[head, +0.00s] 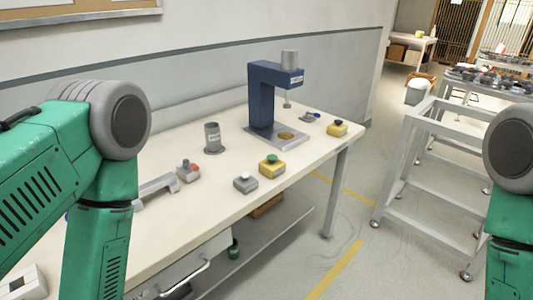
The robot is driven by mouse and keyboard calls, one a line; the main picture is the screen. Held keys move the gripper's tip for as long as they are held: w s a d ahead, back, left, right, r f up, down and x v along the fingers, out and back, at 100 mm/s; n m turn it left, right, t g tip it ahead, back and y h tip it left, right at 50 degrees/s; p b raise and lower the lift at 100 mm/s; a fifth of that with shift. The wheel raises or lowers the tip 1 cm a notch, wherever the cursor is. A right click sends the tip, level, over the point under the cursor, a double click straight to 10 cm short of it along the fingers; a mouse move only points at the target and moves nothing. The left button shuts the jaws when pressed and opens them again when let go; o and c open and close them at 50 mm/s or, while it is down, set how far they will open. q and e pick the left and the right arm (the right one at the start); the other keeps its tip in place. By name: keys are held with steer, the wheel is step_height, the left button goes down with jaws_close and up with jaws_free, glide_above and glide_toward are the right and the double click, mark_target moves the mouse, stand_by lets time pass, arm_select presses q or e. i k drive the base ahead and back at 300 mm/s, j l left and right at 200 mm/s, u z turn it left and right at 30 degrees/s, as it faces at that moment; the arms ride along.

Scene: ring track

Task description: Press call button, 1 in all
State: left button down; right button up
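Several small button boxes stand on a white table, and I cannot tell which is the call button. A grey box with a white button (245,183) and a yellow box with a green button (272,166) stand near the front edge. A yellow box with a dark button (337,129) and a grey box with a blue part (309,117) stand at the far right end. Only my green arm links show at the left and right; both grippers are out of view.
A blue press (265,100) stands at the back of the table (140,235), with a grey cylinder (212,138) to its left. A grey metal frame (410,160) stands across a floor gap to the right. A wall runs behind the table.

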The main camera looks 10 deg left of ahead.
mark_target(245, 175)
steer(key=i+l+u, duration=0.1)
steer(key=i+l, duration=0.75)
steer(key=l, duration=0.05)
